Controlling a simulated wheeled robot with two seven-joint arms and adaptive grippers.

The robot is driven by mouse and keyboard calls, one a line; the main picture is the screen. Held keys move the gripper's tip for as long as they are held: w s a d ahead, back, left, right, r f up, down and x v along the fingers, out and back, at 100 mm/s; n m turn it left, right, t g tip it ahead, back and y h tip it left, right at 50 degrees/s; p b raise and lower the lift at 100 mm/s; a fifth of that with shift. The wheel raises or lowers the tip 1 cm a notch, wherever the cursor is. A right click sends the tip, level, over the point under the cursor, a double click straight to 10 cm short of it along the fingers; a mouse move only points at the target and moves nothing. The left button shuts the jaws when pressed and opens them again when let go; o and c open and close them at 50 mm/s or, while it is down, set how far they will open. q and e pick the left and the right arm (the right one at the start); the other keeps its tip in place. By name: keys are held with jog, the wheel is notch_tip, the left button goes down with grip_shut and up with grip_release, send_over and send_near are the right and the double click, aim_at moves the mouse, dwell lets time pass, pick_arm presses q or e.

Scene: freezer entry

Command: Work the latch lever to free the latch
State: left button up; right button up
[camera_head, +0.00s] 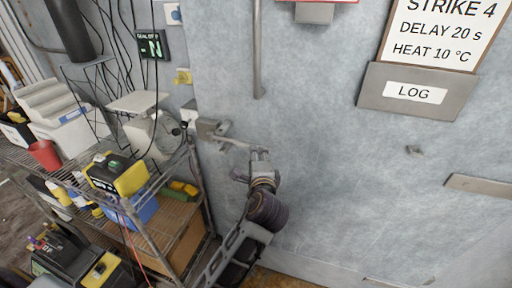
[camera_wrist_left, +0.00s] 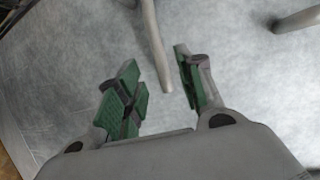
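The latch lever (camera_head: 236,143) is a thin grey bar that runs right from the grey latch body (camera_head: 208,127) on the pale blue wall. My left gripper (camera_head: 254,163) is at the lever's free end in the head view. In the left wrist view the lever (camera_wrist_left: 153,40) comes down from the top, and its end lies between the two green-padded fingers of my left gripper (camera_wrist_left: 157,72). The fingers are open, with a gap on both sides of the lever. The latch's inner parts cannot be seen. My right gripper is not in view.
A wire shelf (camera_head: 160,238) loaded with tools and boxes stands close on the left of my arm. A vertical grey pipe (camera_head: 257,60) hangs on the wall above. A LOG holder (camera_head: 415,108) is at the upper right. The wall right of the gripper is mostly clear.

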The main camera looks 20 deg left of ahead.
aim_at(238, 143)
pick_arm(q)
jog(key=shift+p+x, duration=0.45)
jog(key=shift+x, duration=3.1)
grip_shut()
jog(key=shift+f, duration=0.1)
